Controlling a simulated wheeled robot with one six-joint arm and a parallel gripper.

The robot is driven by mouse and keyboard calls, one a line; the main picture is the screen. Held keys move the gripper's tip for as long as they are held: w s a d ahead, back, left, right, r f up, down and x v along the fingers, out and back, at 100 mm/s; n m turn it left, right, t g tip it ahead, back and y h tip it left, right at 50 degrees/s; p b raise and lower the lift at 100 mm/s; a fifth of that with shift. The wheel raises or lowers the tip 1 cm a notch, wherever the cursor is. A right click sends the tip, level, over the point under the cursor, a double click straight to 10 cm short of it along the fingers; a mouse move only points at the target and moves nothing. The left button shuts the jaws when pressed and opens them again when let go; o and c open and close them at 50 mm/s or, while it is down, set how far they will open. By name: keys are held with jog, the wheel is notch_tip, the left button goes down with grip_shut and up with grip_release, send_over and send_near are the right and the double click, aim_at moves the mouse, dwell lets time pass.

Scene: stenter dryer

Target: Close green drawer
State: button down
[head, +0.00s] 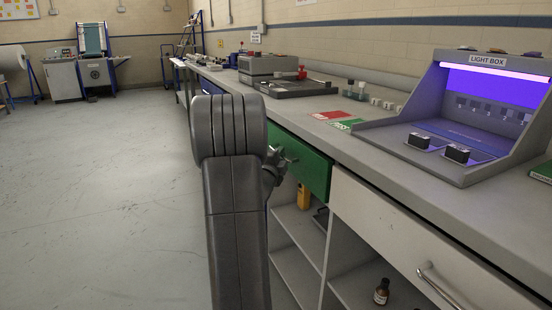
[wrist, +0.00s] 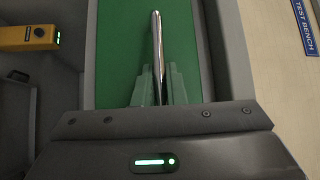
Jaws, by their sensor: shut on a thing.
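The green drawer (head: 306,164) is in the bench front, left of a pale drawer, in the head view; my arm hides its left part. In the wrist view the green drawer front (wrist: 115,55) fills the upper middle, with a shiny metal bar handle (wrist: 156,40) standing upright in the picture. My gripper (wrist: 155,86) is shut on the handle, one finger on each side of it. In the head view my gripper (head: 284,160) is at the drawer front, mostly hidden behind my arm. How far the drawer stands out is hard to tell.
Below are open shelves with a yellow device (head: 303,196) and a brown bottle (head: 382,291). A pale drawer (head: 415,245) with a metal handle is at right. The light box (head: 470,110) stands on the worktop. The floor at left is clear.

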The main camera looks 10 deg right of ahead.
jog(key=c, duration=1.5)
grip_release()
jog(key=shift+d, duration=0.2)
jog(key=shift+f, duration=0.1)
jog(key=p+v, duration=0.1)
jog(key=v, duration=1.2)
jog(key=shift+s+a, duration=0.25)
jog(key=shift+s, duration=0.05)
